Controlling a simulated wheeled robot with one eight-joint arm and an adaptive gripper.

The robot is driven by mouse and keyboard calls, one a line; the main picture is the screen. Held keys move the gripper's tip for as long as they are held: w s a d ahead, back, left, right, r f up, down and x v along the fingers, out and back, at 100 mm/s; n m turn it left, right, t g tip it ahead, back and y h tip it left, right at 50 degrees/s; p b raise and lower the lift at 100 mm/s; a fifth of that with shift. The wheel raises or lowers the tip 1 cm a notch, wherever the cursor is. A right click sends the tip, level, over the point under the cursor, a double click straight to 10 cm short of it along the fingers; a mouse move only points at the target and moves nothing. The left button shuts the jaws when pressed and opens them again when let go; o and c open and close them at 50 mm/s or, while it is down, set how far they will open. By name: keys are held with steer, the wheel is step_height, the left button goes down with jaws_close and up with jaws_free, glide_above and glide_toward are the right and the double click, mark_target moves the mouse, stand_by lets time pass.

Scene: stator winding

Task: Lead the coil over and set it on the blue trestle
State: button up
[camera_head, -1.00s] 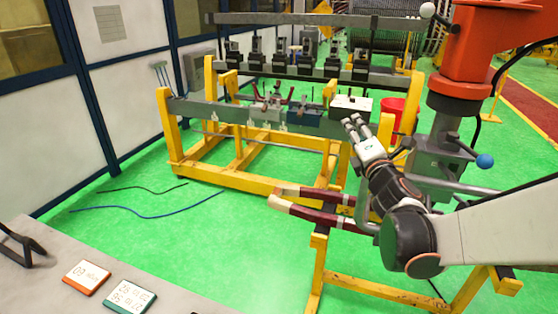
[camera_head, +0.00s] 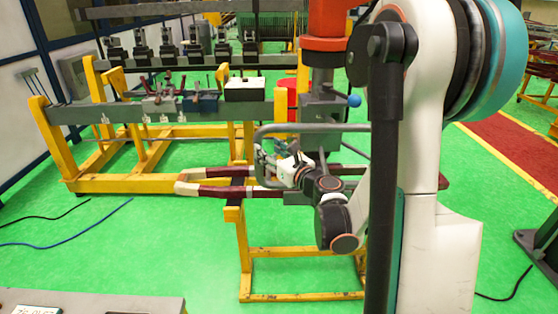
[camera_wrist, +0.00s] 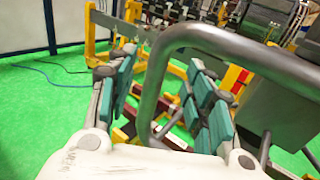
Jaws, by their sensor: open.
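The coil (camera_head: 205,190) is a long loop wrapped in dark red with pale ends. It rests across the top of a yellow stand, and part of it is behind my arm. In the wrist view, dark red coil parts (camera_wrist: 178,142) show beyond the fingers. A grey tubular handle (camera_head: 290,128) extends from the orange-and-grey column above the coil. My gripper (camera_head: 270,168) is open at the handle's bent left end. In the wrist view, the handle tube (camera_wrist: 150,95) passes between my teal-padded fingers (camera_wrist: 157,80). I cannot make out a blue trestle.
The yellow stand (camera_head: 243,255) is under the coil. A yellow-framed bench (camera_head: 130,183) with clamps and a white-topped block (camera_head: 245,90) stands behind. The column (camera_head: 325,105) carries a blue knob (camera_head: 354,101). Green floor (camera_head: 140,255) is clear at left, apart from loose cables.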

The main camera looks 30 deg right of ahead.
mark_target(260, 143)
steer(key=w, duration=0.4)
steer(key=w+b, duration=0.1)
steer(key=w, duration=0.3)
steer(key=shift+a, duration=0.2)
steer(key=shift+s, duration=0.1)
steer(key=shift+c, duration=0.4)
jaws_close()
